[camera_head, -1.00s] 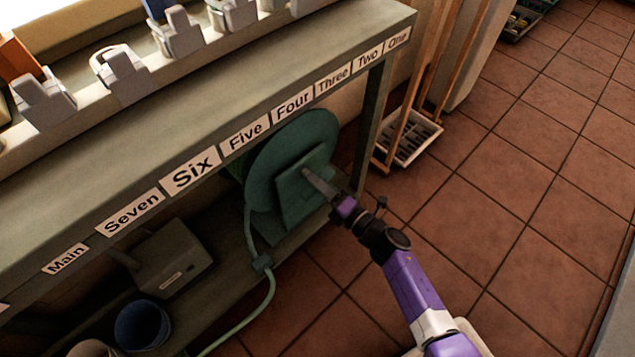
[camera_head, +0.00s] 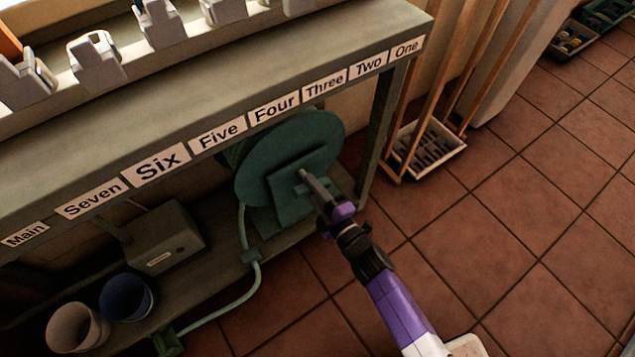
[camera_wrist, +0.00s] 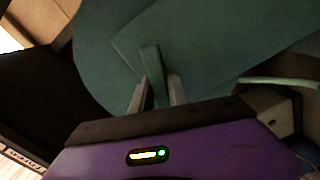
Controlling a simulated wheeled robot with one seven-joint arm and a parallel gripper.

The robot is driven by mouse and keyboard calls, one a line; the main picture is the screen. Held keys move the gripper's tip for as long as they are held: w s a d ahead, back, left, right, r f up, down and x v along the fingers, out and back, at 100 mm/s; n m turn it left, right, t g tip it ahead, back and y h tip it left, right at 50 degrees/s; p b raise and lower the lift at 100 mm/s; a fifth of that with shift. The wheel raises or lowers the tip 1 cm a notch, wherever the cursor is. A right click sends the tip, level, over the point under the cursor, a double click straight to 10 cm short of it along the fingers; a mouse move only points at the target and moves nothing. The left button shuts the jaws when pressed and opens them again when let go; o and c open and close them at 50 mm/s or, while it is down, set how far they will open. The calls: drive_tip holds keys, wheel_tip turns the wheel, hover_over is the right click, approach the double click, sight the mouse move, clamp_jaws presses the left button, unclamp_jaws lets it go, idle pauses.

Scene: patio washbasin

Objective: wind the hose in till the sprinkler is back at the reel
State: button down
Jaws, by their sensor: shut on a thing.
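The green hose reel (camera_head: 250,180) stands under the bench, its round disc facing my arm. My gripper (camera_head: 308,182) is at the front of the reel. In the wrist view, my gripper (camera_wrist: 156,86) is shut on a green handle (camera_wrist: 150,58) that stands out from the reel's face (camera_wrist: 205,40).
The bench (camera_head: 200,95) has number labels along its front edge and a leg right of the reel. A grey box (camera_head: 165,238), a beige cup (camera_head: 78,328) and a blue cup (camera_head: 127,297) are on the low shelf. A tray (camera_head: 428,150) with poles stands right.

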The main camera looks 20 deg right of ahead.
drive_tip(key=m+p, duration=0.1)
drive_tip(key=m, duration=0.2)
drive_tip(key=shift+m, duration=0.4)
drive_tip(key=m+p, duration=0.1)
drive_tip(key=m, duration=0.2)
drive_tip(key=shift+m+p, duration=0.3)
drive_tip(key=shift+p, duration=0.1)
drive_tip(key=m+p, duration=0.1)
drive_tip(key=m, duration=0.5)
drive_tip(key=shift+d+p, duration=0.1)
drive_tip(key=shift+p, duration=0.2)
drive_tip(key=shift+m, duration=0.3)
drive_tip(key=c, duration=1.3)
unclamp_jaws()
drive_tip(key=shift+s, duration=0.1)
drive_tip(key=p+v, duration=0.1)
drive_tip(key=v, duration=0.6)
drive_tip(key=shift+s+p, duration=0.3)
drive_tip(key=shift+p, duration=0.1)
